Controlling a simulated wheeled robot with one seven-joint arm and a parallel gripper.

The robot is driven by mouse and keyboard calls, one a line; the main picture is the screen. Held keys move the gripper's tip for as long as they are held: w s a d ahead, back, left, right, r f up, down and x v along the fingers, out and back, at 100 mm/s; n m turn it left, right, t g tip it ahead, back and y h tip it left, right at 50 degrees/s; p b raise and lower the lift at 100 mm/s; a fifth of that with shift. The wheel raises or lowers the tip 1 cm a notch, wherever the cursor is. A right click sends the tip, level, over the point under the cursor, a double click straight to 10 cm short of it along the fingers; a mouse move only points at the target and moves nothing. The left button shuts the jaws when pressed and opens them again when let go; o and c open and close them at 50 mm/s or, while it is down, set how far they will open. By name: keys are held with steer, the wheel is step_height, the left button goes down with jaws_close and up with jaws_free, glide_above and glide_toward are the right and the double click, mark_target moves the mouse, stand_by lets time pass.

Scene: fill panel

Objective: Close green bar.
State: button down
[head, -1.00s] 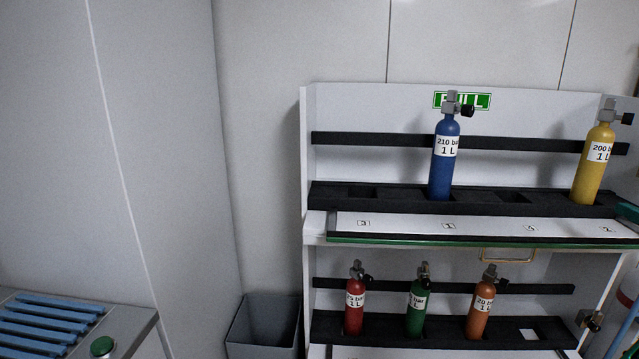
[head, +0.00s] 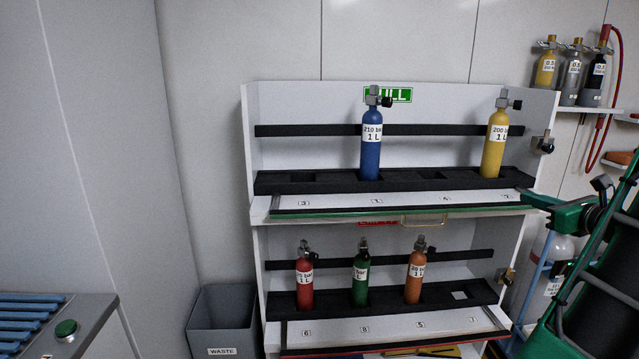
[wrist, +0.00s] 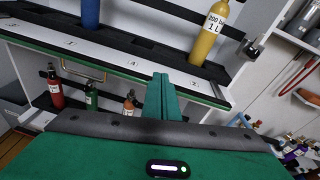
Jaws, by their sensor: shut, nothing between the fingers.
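The green bar (head: 330,212) is the green-edged front strip of the upper shelf, under the FULL sign (head: 398,95). It juts out low in front of the cylinders, its white face with number labels turned up. It also shows in the wrist view (wrist: 105,66), running across behind the fingers. My gripper (head: 529,196) is green and at the right end of the bar in the head view. In the wrist view its fingers (wrist: 163,80) are together and empty, overlapping the bar's edge. I cannot tell whether they touch it.
A blue cylinder (head: 371,150) and a yellow cylinder (head: 494,145) stand on the upper shelf. Red (head: 305,283), green (head: 361,280) and orange (head: 414,280) cylinders stand below. A wire handle (head: 423,221) hangs under the bar. A waste bin (head: 222,318) stands at left.

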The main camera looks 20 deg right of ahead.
steer(key=w+a+f+n+g+y, duration=0.2)
steer(key=a+f+n+g, duration=0.25)
steer(key=a+n, duration=0.4)
steer(key=w+a+f+n+g+y, duration=0.25)
steer(key=a+f+n, duration=0.35)
steer(key=a, duration=0.5)
steer(key=s+a+f+n+g, duration=0.1)
steer(key=s+a+n+g, duration=0.3)
steer(key=s+a+n, duration=0.3)
steer(key=s+a+f+n+g, duration=0.1)
steer(key=s+a+n+g, duration=0.3)
steer(key=s+a+n, duration=0.3)
steer(key=s+n, duration=0.1)
steer(key=s, duration=0.4)
steer(key=shift+a+f+g, duration=0.15)
steer(key=shift+f+g, duration=0.15)
steer(key=shift+f, duration=0.1)
steer(key=c, duration=2.2)
jaws_free()
steer(key=shift+s+a+n, duration=0.15)
steer(key=shift+s+n, duration=0.15)
steer(key=shift+n, duration=0.15)
steer(key=o, duration=0.4)
steer(key=shift+s, duration=0.15)
